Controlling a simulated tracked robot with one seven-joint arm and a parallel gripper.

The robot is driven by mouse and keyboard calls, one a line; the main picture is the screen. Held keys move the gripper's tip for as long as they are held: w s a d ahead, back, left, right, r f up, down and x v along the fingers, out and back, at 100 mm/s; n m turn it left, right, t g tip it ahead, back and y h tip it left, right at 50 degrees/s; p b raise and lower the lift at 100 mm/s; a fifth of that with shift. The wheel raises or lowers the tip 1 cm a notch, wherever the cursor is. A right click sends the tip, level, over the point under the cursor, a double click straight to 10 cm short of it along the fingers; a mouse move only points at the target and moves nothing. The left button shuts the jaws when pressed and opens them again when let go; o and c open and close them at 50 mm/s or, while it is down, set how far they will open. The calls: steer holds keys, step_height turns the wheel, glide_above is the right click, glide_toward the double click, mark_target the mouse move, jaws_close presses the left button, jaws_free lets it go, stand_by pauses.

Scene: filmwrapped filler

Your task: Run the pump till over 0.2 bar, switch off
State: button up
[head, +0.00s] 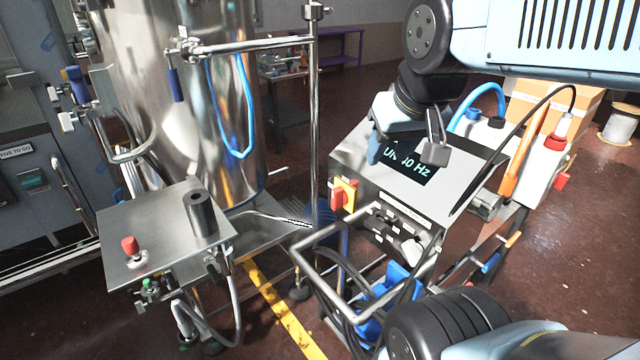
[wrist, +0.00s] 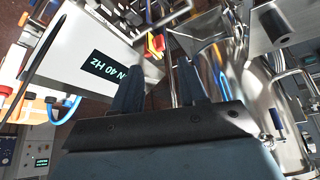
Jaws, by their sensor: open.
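The steel pump control box (head: 350,155) stands right of centre in the head view. Its dark display (head: 418,168) is partly hidden by my gripper; in the wrist view the display (wrist: 107,66) shows "N 40 Hz" with its start cut off. A red and yellow rotary switch (head: 344,194) sits on the box's front left side; it also shows in the wrist view (wrist: 154,44), beyond the fingers. My gripper (head: 406,152) is open and empty above the box, its fingers apart in the wrist view (wrist: 160,88). I cannot make out a pressure reading.
A bent steel tube frame (head: 335,285) stands before the box. A steel side table (head: 160,225) at left carries a red button (head: 130,246) and a black cylinder (head: 200,212). A steel tank (head: 165,120) and vertical pipe (head: 314,120) stand behind. Hoses crowd the right.

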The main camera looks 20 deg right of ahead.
steer(key=shift+o, duration=0.7)
steer(key=shift+w, duration=0.1)
steer(key=shift+w+d+f+g, duration=0.15)
steer(key=shift+w+f+g, duration=0.1)
steer(key=shift+w+g, duration=0.1)
steer(key=n+h, duration=1.2)
steer(key=n, duration=1)
glide_toward(333, 195)
steer(key=shift+h, duration=0.3)
steer(key=x, duration=1)
steer(key=shift+f, duration=0.15)
